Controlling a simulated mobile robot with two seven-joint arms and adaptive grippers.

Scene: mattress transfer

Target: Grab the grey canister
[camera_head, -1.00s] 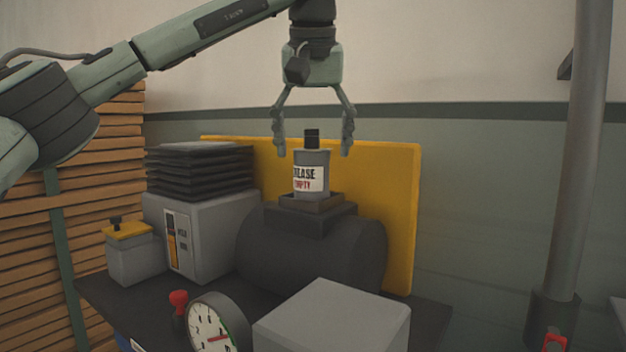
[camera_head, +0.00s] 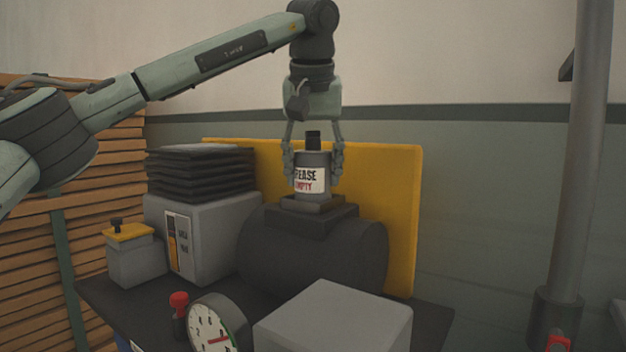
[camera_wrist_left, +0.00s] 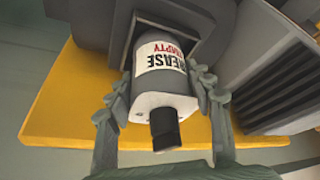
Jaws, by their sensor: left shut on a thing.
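The grey canister (camera_head: 312,178) has a black cap and a white label with "GREASE" and "EMPTY" on it. It stands upright on a small square seat (camera_head: 313,206) on top of the dark machine's cylinder. My left gripper (camera_head: 313,166) comes down from above and is shut on the canister, one finger on each side. In the left wrist view the canister (camera_wrist_left: 162,88) sits between the two fingers, its black cap toward the palm. My right gripper is not in view.
A yellow panel (camera_head: 392,200) stands close behind the canister. A grey box with black fins (camera_head: 200,172) is to its left, and a gauge (camera_head: 213,326) and grey block (camera_head: 335,318) are in front. A vertical pipe (camera_head: 579,160) is at the right.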

